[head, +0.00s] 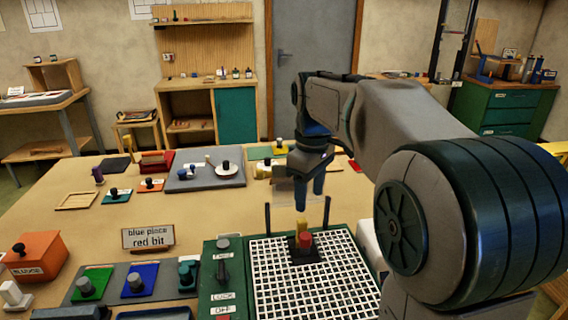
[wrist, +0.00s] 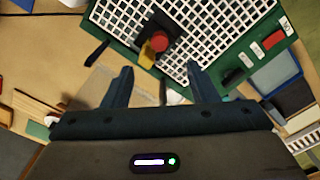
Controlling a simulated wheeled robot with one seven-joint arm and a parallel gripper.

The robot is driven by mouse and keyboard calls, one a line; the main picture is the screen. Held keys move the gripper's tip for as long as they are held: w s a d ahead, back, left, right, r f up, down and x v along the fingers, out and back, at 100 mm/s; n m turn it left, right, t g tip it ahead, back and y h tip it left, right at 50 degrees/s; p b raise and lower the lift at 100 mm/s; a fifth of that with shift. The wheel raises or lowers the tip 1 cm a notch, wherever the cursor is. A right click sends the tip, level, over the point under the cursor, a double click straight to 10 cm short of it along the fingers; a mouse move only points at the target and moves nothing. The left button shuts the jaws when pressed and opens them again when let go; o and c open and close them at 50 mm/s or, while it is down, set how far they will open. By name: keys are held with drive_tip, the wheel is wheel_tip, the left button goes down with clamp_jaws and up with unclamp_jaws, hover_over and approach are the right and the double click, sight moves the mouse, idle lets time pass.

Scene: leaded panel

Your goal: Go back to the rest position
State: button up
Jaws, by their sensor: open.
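My gripper (head: 309,192) hangs in the air above the far edge of the white grid, fingers down. It also shows in the wrist view (wrist: 158,72), with its two blue fingers apart and nothing between them. A red-topped piece (head: 305,240) and a yellow piece (head: 301,226) stand close together on a black plate on the white grid (head: 280,290). The wrist view shows the red top (wrist: 159,41) and the yellow piece (wrist: 147,58) beyond the fingertips. I cannot tell whether the two pieces touch.
The grid sits on a green base with a switch panel (head: 224,275) and dark upright posts. A sign (head: 148,237) reading "blue place red bit", an orange box (head: 35,256) and knobbed green and blue plates (head: 136,280) stand at left. Bare tabletop (head: 205,215) lies between.

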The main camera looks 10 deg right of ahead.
drive_tip(key=s+f+m+t, duration=0.1)
drive_tip(key=s+f+m, duration=0.2)
drive_tip(key=s, duration=0.3)
drive_tip(key=s+f+m+t, duration=0.1)
drive_tip(key=s+f+m, duration=0.2)
drive_tip(key=s, duration=0.3)
drive_tip(key=s+f+m+t, duration=0.1)
drive_tip(key=s+f+m, duration=0.1)
drive_tip(key=s+f, duration=0.3)
drive_tip(key=shift+s+a+m, duration=0.15)
drive_tip(key=shift+s+m, duration=0.25)
drive_tip(key=shift+s, duration=0.6)
